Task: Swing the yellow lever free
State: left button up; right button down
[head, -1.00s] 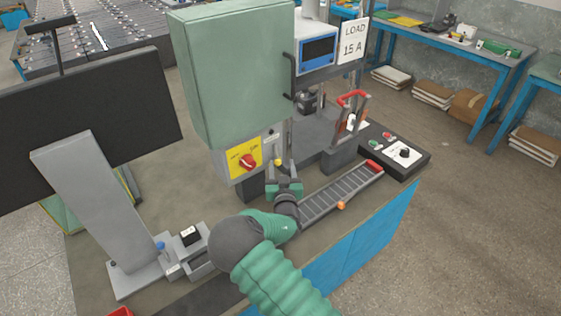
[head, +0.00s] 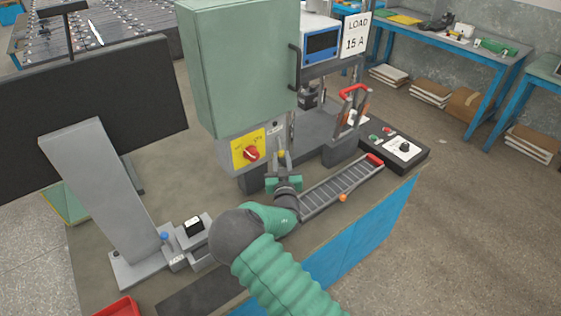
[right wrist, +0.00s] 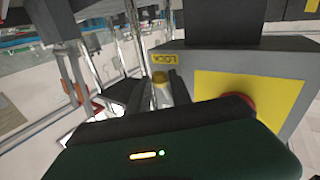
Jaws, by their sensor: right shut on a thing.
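The yellow lever (head: 282,153) is a small yellow-tipped handle beside the lower right of the green cabinet's switch box. My right gripper (head: 281,166) is shut on it, with the yellow tip showing between the fingers. In the right wrist view, the yellow lever (right wrist: 160,78) stands between the two dark fingers of my right gripper (right wrist: 159,90), under a yellow label that seems to read LOCK upside down. The lever's lower part is hidden by the gripper. My left gripper is not in view.
A red rotary knob (head: 251,153) on a yellow plate sits left of the lever. The green cabinet (head: 237,70) rises above. A slotted grey tray (head: 340,190) lies to the right, with a red-handled switch (head: 354,92) behind it. A dark monitor (head: 100,100) stands left.

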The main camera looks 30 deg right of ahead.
pick_arm(q)
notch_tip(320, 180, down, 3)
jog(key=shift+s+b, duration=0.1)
jog(key=shift+b, duration=0.7)
pick_arm(e)
jog(key=shift+d+f+n+t, duration=0.15)
jog(key=shift+d+n+t, duration=0.25)
jog(key=shift+n+t, duration=0.3)
jog(key=c, duration=1.2)
grip_release()
jog(key=shift+s+a, duration=0.1)
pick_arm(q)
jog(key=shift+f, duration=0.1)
pick_arm(e)
jog(key=v, duration=1.6)
jog(key=shift+s+a, duration=0.25)
